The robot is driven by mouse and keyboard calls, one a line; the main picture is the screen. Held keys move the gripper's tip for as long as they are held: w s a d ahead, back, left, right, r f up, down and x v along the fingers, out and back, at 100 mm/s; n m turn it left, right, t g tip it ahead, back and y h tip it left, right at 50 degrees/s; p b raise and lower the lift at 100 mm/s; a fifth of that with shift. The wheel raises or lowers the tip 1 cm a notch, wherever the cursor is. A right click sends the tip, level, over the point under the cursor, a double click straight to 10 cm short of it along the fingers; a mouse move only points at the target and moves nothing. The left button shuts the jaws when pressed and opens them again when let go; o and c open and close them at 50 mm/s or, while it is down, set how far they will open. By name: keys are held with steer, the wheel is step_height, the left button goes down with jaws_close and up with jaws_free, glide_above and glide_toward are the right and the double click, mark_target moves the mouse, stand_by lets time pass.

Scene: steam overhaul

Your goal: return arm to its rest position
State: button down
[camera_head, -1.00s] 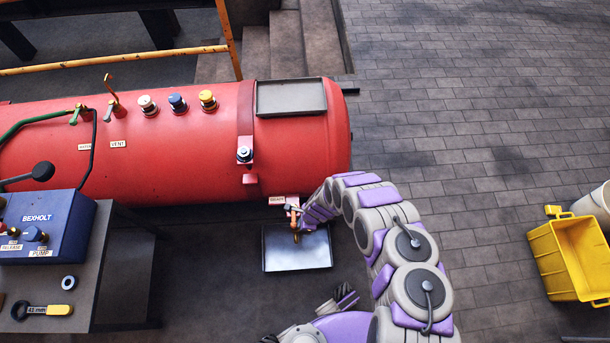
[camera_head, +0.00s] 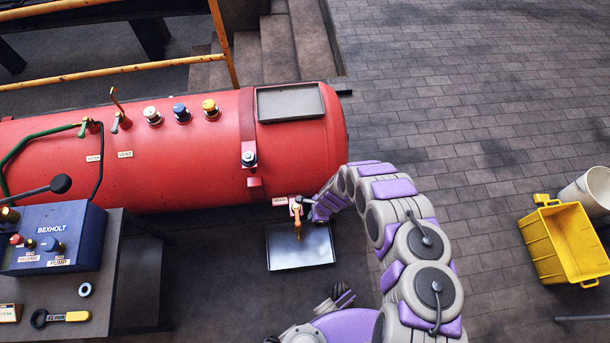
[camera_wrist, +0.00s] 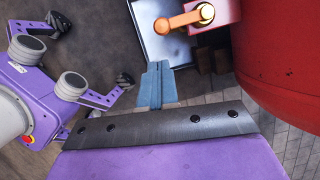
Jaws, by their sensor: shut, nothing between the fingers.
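My purple and grey arm reaches from the bottom right up to the right end of the red boiler (camera_head: 200,160). My gripper (camera_wrist: 157,66) shows in the wrist view as two blue-grey fingers pressed together, with nothing between them. In the head view the arm's end is small and partly hidden beside the drain valve (camera_head: 297,212). The valve, with an orange-yellow handle, hangs below the boiler over a metal tray (camera_head: 300,262). In the wrist view the valve's orange handle (camera_wrist: 184,21) lies beyond and right of the fingertips, apparently apart from them.
A yellow bucket (camera_head: 560,245) and a pale bin (camera_head: 590,190) stand at right. Open paved floor lies right of the boiler. My own legs show in the wrist view.

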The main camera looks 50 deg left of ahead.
steer(key=shift+w+r, duration=0.15)
steer(key=shift+r, duration=0.3)
stand_by(0.3)
